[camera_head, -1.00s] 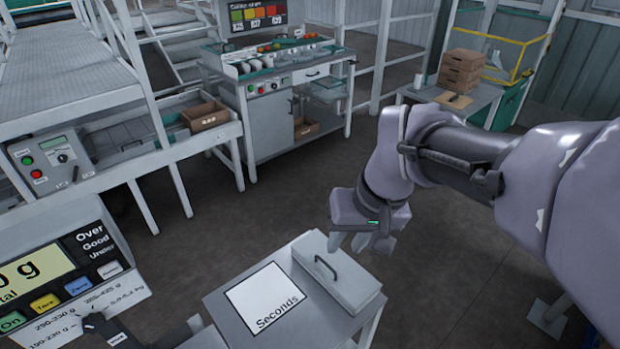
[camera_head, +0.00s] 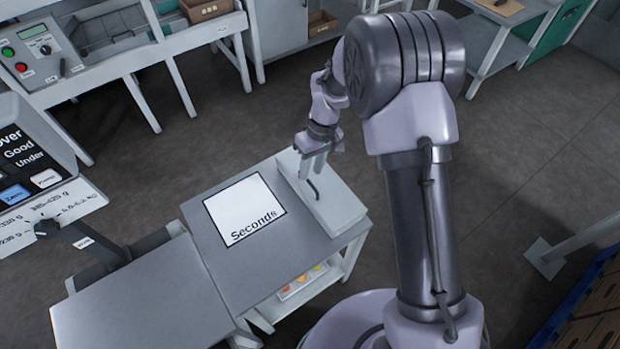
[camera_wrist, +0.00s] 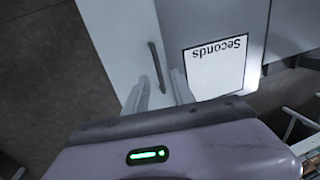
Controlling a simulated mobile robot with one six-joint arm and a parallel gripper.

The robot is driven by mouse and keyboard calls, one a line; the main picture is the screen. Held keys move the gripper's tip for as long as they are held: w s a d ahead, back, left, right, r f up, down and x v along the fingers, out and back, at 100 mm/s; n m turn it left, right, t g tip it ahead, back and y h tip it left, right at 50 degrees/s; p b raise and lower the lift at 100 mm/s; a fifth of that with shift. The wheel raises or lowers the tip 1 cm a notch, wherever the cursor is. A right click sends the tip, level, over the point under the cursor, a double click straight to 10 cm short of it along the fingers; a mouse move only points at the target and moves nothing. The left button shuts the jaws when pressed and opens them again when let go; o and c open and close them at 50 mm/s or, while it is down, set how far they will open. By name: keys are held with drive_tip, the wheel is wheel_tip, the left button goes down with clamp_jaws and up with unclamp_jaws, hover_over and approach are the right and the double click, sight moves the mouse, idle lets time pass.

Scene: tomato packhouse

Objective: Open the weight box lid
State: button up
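The weight box (camera_head: 338,206) is a long light grey box on the right part of a grey table, and its lid lies flat and closed. A thin dark handle (camera_head: 316,189) stands on the lid. My gripper (camera_head: 314,172) points down over the lid at the handle's far end. In the wrist view, the two pale fingers of my gripper (camera_wrist: 160,76) are apart, with the handle (camera_wrist: 157,66) lined up between their tips. I cannot tell whether the fingers touch the handle or the lid (camera_wrist: 120,40).
A white "Seconds" sheet (camera_head: 245,207) lies on the table (camera_head: 205,232) left of the box. A scale with a dark display (camera_head: 30,150) stands at the left, beside another grey table (camera_head: 150,295). Coloured items sit on a lower shelf (camera_head: 302,283). Open floor lies behind the box.

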sight(319, 179)
drive_tip(key=f, duration=0.2)
drive_tip(key=shift+s+a+f+b, duration=0.1)
drive_tip(key=shift+a+f+b, duration=0.15)
drive_tip(key=shift+f+b, duration=0.15)
clamp_jaws()
idle(1.1)
